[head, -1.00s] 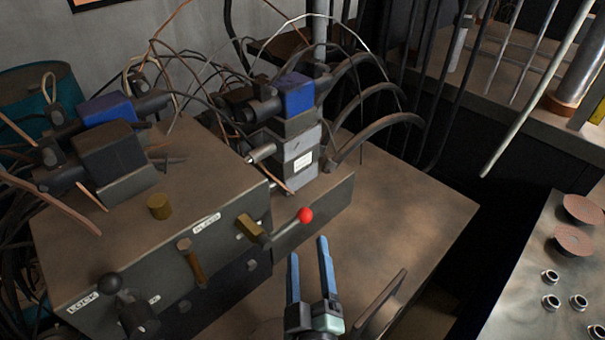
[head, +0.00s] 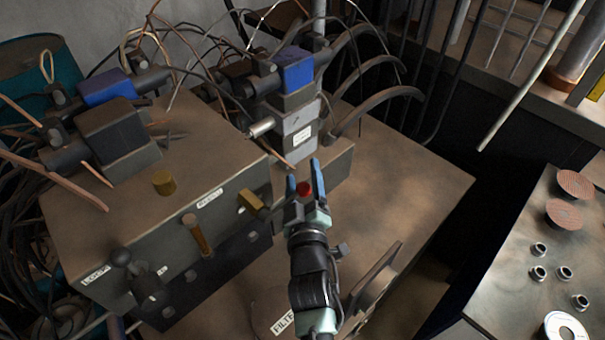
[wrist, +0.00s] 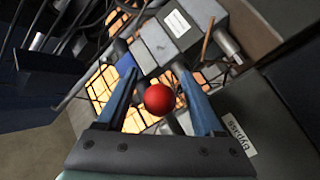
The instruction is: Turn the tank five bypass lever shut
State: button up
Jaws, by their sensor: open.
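The bypass lever has a brass-coloured hub (head: 250,202) on the front of the grey box, and its arm ends in a red ball knob (head: 304,188). In the wrist view the red knob (wrist: 159,99) sits between the two blue fingers, with a gap on each side. My gripper (head: 304,177) is open around the knob; the wrist view also shows it (wrist: 154,68) open and empty. My gripper hides part of the lever arm in the head view. A white label (head: 209,198) is on the box edge near the lever; it also shows upside down in the wrist view (wrist: 240,137).
A brass-coloured lever (head: 196,234) and a black-knobbed lever (head: 136,275) are on the same box to the left. A valve block with a blue cap (head: 295,70) and hoses stands behind my gripper. Flap discs (head: 565,214) lie on the metal table at right.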

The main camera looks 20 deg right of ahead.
jog(key=shift+w+d, duration=0.1)
jog(key=shift+w, duration=0.15)
grip_shut()
dwell(1.4)
